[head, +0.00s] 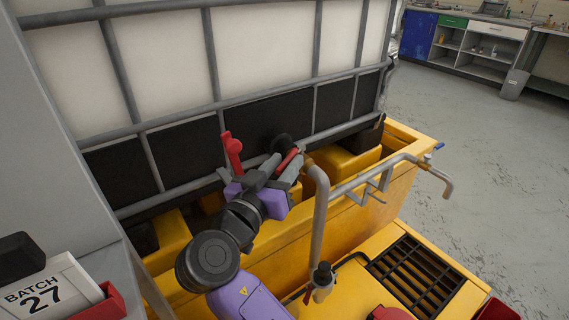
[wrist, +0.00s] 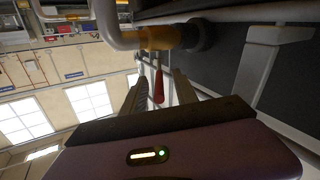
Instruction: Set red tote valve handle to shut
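The red valve handle (head: 287,159) shows in the head view beside the upper end of the grey pipe, in front of the tote's black lower band. In the wrist view the red handle (wrist: 158,86) hangs from a brass-coloured valve body (wrist: 160,38) joined to a grey pipe. My gripper (head: 277,167) is at the handle in the head view. In the wrist view my gripper (wrist: 160,88) has its two fingers apart, with the handle between them and gaps on both sides. Contact is not visible. My gripper hides part of the valve in the head view.
The caged white tote (head: 255,45) stands over a yellow bund (head: 400,145). An upright red lever (head: 232,152) is left of my gripper. Grey pipework (head: 318,215) rises close to its right. A black grate (head: 416,275) is at lower right. Open floor lies beyond.

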